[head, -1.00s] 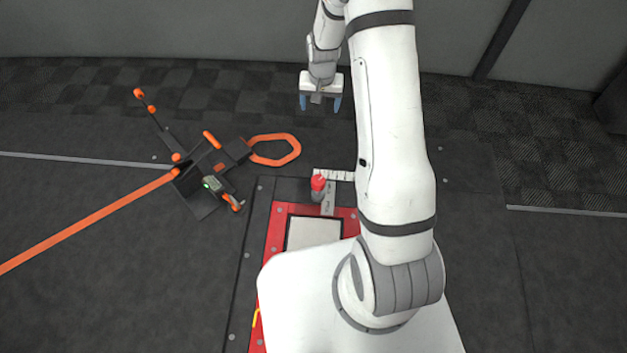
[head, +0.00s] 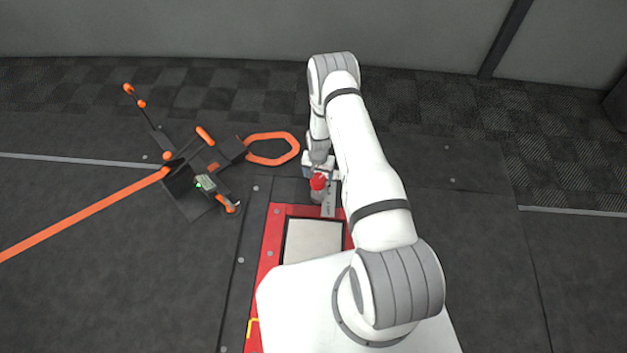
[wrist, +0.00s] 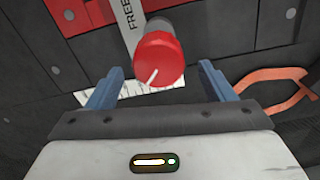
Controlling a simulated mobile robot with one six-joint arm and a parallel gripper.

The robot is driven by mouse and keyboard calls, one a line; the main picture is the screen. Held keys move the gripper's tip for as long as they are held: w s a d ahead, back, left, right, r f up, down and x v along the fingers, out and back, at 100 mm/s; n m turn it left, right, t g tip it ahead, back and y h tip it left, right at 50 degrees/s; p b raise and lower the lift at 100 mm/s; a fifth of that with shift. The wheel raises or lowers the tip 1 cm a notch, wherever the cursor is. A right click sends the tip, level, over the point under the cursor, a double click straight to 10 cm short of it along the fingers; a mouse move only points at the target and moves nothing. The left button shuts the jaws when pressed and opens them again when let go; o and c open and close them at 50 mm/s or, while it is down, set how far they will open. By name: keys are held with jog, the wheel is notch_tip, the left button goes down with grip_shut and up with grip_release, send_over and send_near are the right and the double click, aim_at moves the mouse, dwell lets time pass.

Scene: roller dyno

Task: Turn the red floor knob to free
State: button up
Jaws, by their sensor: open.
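The red knob (head: 318,182) stands upright on a grey post at the far end of the red-framed floor plate. In the wrist view the red knob (wrist: 158,60) shows a white pointer line toward its lower left. A grey label strip (wrist: 130,20) beside it reads "FREE"; a white scale (wrist: 130,92) with tick marks lies partly hidden behind the knob. My gripper (wrist: 155,88) is open, its blue fingers on either side of the knob's near edge, with gaps and no contact that I can see. In the head view my gripper (head: 320,168) is just behind the knob, partly hidden.
An orange and black strap rig (head: 200,180) with an orange loop (head: 272,148) lies left of the plate. An orange strap (head: 85,215) runs off to the left. The dark floor on the right is clear.

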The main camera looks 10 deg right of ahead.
aim_at(318, 178)
jog(key=shift+f+b, duration=0.45)
jog(key=shift+f, duration=1.55)
jog(key=shift+c, duration=0.6)
